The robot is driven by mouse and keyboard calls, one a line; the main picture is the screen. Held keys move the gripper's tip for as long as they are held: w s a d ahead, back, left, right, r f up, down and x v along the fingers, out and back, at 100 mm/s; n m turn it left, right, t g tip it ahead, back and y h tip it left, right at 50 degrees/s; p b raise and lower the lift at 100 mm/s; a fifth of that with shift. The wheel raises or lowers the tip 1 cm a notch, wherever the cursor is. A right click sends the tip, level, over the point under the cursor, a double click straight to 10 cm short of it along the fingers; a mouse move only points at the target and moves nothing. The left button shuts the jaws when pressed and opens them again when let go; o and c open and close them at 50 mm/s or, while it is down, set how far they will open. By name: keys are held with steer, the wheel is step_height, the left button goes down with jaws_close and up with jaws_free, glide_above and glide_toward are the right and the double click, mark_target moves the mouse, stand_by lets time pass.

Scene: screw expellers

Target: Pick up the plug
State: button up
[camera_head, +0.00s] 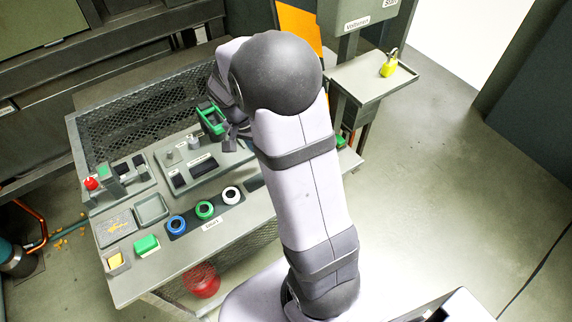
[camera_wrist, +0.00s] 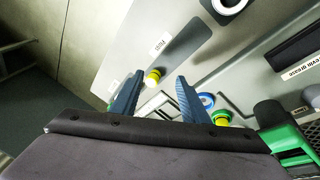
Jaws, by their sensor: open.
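A small yellow and white piece (camera_wrist: 153,76), which may be the plug, sits at the near end of a dark strip beside a white label too blurred to read for sure. My gripper (camera_wrist: 160,78) shows in the wrist view with its two blue fingers apart and nothing held. The piece appears between the fingertips in that view; I cannot tell how far beyond them it is. In the head view my arm covers that part of the bench, and the plug cannot be made out.
The grey bench (camera_head: 185,262) carries blue, green and white rings, a green block (camera_head: 146,244), an empty tray (camera_head: 151,208) and a red button (camera_head: 91,184). A yellow padlock (camera_head: 389,66) is on a side shelf.

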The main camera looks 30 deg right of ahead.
steer(key=shift+w+d+r+m+h, duration=0.15)
steer(key=shift+d+r+m, duration=0.15)
steer(key=shift+m, duration=1.25)
steer(key=shift+d+r+m+h, duration=0.1)
steer(key=shift+d+r+m, duration=0.15)
steer(key=shift+m, duration=1.25)
steer(key=shift+w+d+r+m+h, duration=0.1)
steer(key=shift+d+r+m+h, duration=0.15)
steer(key=shift+m, duration=1.3)
steer(key=shift+s+d+f, duration=0.1)
steer(key=shift+f, duration=0.05)
steer(key=shift+p+x, duration=0.85)
steer(key=shift+x, duration=2.7)
jaws_close()
